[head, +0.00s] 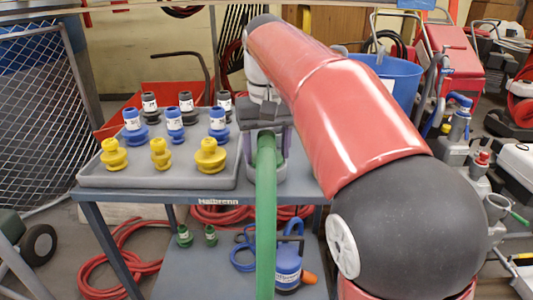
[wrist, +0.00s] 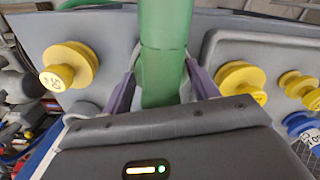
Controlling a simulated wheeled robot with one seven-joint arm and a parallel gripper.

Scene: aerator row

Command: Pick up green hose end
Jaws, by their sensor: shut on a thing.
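The green hose (head: 265,220) hangs in front of the table in the head view, with its upper end at my gripper (head: 267,140). In the wrist view the green hose (wrist: 163,50) runs down between the two purple fingers of my gripper (wrist: 158,88). The fingers are shut on the hose end, one on each side. The hose's very tip is hidden behind the gripper body in the wrist view. The hose end is above the table's right part; whether it touches anything below is hidden.
A grey tray (head: 165,181) left of the gripper holds several yellow, blue and black fittings, including a yellow one (head: 210,155) close by. A lower shelf holds a blue pump (head: 288,268) and small green fittings. Red hose (head: 110,262) lies coiled on the floor.

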